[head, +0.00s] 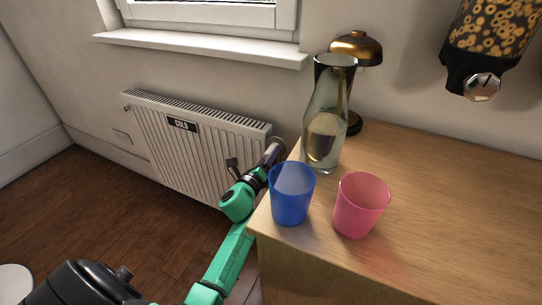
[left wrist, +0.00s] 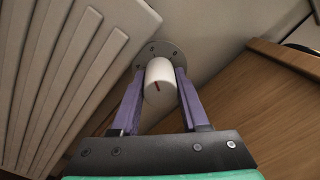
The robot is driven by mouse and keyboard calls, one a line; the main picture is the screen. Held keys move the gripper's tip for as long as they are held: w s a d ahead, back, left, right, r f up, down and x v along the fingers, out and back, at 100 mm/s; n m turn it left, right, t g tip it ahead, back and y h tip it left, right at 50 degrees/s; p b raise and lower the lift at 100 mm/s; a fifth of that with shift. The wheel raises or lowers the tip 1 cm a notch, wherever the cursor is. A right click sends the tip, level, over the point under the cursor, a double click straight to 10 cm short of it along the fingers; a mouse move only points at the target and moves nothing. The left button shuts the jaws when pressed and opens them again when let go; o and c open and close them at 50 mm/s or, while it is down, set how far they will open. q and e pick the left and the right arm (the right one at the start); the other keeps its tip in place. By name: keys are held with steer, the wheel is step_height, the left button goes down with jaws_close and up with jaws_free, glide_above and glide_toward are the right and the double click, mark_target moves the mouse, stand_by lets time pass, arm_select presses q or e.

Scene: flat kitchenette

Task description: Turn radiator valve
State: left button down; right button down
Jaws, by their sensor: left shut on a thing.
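The white radiator (head: 190,145) hangs on the wall below the window and bears a dark label reading "COLD" (head: 182,124). In the head view my left gripper (head: 270,158) reaches between the radiator's right end and the counter; the knob is mostly hidden there. My right gripper is not in view.
The wooden counter (head: 450,190) stands close to the right of my left arm. A blue cup (head: 292,195) and a pink cup (head: 360,206) stand near its edge, with a glass carafe (head: 325,125) and a brass lamp (head: 356,48) behind. The floor at left is mostly clear.

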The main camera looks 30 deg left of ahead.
arm_select(q)
steer(key=shift+f, duration=0.1)
steer(key=shift+c, duration=2)
jaws_free()
